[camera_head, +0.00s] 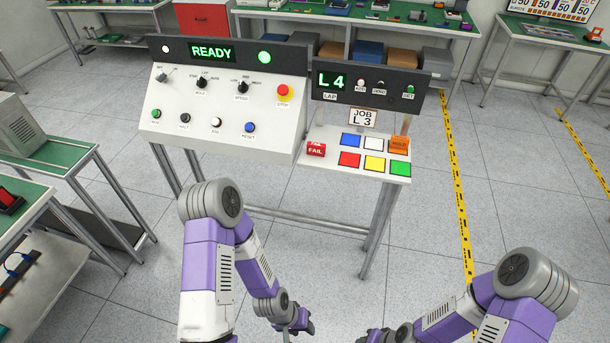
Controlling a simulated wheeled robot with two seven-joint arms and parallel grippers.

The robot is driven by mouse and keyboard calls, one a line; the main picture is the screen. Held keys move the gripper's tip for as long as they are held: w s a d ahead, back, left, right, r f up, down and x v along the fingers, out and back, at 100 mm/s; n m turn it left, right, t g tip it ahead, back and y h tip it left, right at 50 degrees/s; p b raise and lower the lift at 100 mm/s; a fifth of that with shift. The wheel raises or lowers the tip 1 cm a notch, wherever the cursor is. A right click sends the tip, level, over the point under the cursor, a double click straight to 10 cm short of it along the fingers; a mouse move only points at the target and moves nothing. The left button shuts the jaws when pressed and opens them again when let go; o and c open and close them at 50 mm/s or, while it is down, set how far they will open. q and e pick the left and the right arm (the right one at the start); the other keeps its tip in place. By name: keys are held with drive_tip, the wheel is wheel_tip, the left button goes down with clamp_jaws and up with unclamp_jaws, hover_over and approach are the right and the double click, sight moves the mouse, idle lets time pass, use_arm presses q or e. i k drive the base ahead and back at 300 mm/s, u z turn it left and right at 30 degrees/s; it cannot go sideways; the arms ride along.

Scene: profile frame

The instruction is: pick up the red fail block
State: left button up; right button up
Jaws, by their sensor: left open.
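The red fail block (316,149) is a small box with white FAIL lettering. It sits at the left end of the white shelf (330,133) on the right part of the console, left of the coloured squares. My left gripper (301,328) is low at the bottom edge of the view, well below and apart from the block. It is open, and I see nothing in it. My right gripper (390,337) is partly cut off by the bottom edge, apart from the block; its jaws are not clear.
Blue, white, red, yellow and green squares (374,163) lie right of the block. An orange HOLD block (399,145) stands at the shelf's right end. The sloped READY panel (222,115) rises to the left. A green-topped table (60,157) stands at far left.

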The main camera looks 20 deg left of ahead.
sight(314, 149)
drive_tip(key=u, duration=0.65)
drive_tip(key=i, duration=0.45)
drive_tip(key=u, duration=0.35)
